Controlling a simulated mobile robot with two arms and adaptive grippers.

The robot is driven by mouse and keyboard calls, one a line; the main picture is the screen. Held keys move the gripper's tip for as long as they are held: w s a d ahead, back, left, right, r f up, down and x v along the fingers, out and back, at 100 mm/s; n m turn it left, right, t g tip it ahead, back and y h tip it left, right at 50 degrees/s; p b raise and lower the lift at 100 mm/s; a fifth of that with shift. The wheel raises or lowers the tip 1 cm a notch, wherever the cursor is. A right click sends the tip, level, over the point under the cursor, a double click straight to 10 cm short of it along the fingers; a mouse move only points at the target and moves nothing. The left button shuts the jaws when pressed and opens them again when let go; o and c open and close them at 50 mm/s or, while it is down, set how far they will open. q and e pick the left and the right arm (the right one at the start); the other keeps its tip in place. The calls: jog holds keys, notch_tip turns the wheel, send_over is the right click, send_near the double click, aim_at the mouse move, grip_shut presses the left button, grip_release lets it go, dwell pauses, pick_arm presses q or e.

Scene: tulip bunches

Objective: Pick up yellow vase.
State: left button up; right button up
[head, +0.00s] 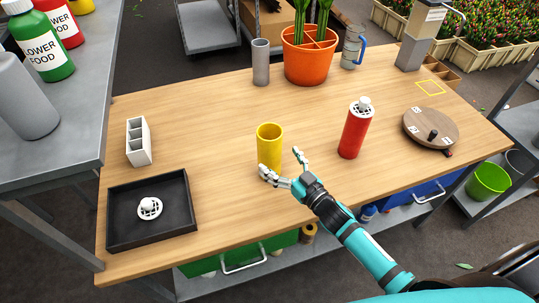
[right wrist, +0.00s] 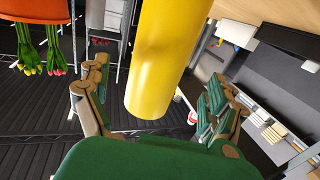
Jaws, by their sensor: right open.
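The yellow vase (head: 270,147) stands upright on the wooden table, left of the table's middle in the head view. It is an open-topped cylinder. My right gripper (head: 283,164) is beside it, at its lower right, with fingers spread. In the right wrist view the vase (right wrist: 168,60) lies between the two open fingers of the gripper (right wrist: 155,108). Gaps show on both sides, so the fingers do not appear closed on it. My left gripper is in neither view.
A red bottle (head: 354,131) stands right of the vase. An orange pot (head: 310,66) and grey cylinder (head: 261,64) stand behind. A black tray (head: 118,238) and white holder (head: 138,143) are at left; a round wooden board (head: 440,122) is at right.

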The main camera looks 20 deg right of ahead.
aim_at(269, 150)
jog(key=p+x, duration=0.1)
jog(key=x, duration=0.4)
jog(key=shift+w+f, duration=0.1)
jog(key=shift+w, duration=0.3)
jog(key=shift+s, duration=0.1)
jog(key=shift+c, duration=1)
jog(key=c, duration=1.3)
